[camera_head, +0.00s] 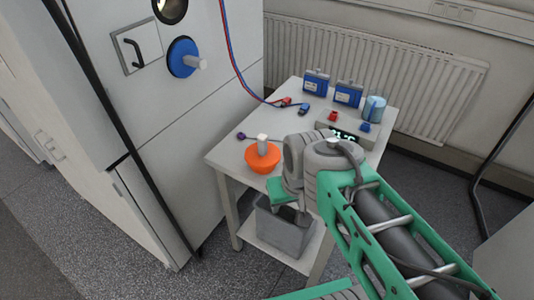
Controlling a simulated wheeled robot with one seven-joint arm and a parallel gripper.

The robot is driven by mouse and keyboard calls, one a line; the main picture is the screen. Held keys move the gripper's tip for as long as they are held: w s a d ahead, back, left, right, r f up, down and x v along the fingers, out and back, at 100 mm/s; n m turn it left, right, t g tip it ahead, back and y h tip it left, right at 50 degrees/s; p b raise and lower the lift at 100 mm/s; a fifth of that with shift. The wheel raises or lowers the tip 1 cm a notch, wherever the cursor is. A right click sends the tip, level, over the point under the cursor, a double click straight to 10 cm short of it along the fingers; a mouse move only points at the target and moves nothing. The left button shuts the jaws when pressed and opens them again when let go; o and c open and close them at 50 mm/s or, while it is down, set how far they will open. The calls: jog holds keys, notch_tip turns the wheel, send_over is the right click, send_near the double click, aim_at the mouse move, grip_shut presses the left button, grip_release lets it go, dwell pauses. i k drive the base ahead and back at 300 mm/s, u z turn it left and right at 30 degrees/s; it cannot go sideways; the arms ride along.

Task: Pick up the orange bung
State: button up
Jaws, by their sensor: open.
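The orange bung (263,159) is a wide orange disc with a pale upright grip on top. It stands on the white table (228,155) near its front left edge. My gripper (297,214) is to the right of the bung and nearer the camera, at the front of the table, apart from the bung. Its green hand shows below the grey wrist. The jaws are open and look empty, though the wrist partly hides them.
A grey bin (285,233) sits on the table's lower shelf. Two blue battery packs (316,82), a light blue cylinder (374,108) and a device with a display (345,134) stand behind. Red and blue cables (229,50) hang beside the cabinet (110,75), which holds a blue bung (183,57).

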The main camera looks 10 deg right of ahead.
aim_at(263, 156)
jog(key=u, duration=3.45)
jog(key=k, duration=0.95)
jog(key=z, duration=0.45)
